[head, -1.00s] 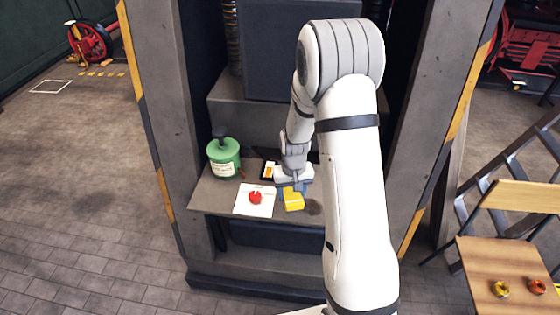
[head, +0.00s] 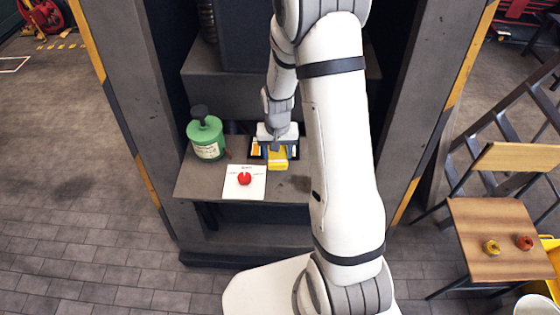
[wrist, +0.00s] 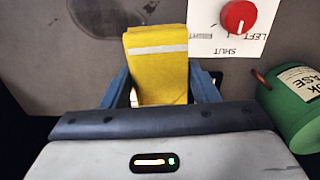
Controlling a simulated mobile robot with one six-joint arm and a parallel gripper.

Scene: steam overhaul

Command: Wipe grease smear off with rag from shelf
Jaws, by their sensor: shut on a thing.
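My gripper (wrist: 160,90) is shut on a folded yellow rag (wrist: 157,60) with a pale stripe, held between its blue fingers. In the head view the rag (head: 278,158) is over the shelf (head: 205,183), right of and behind a white card. A dark, roundish grease smear (wrist: 108,10) shows at the top of the wrist view, ahead of and left of the rag, apart from it there. In the head view my arm covers much of the shelf's right side. I cannot tell whether the rag touches the shelf.
A red knob (head: 244,178) sits on the white card (head: 257,190), marked left, right and shut. A green canister (head: 206,138) stands at the shelf's left. A wooden chair (head: 505,235) holding two small parts stands right.

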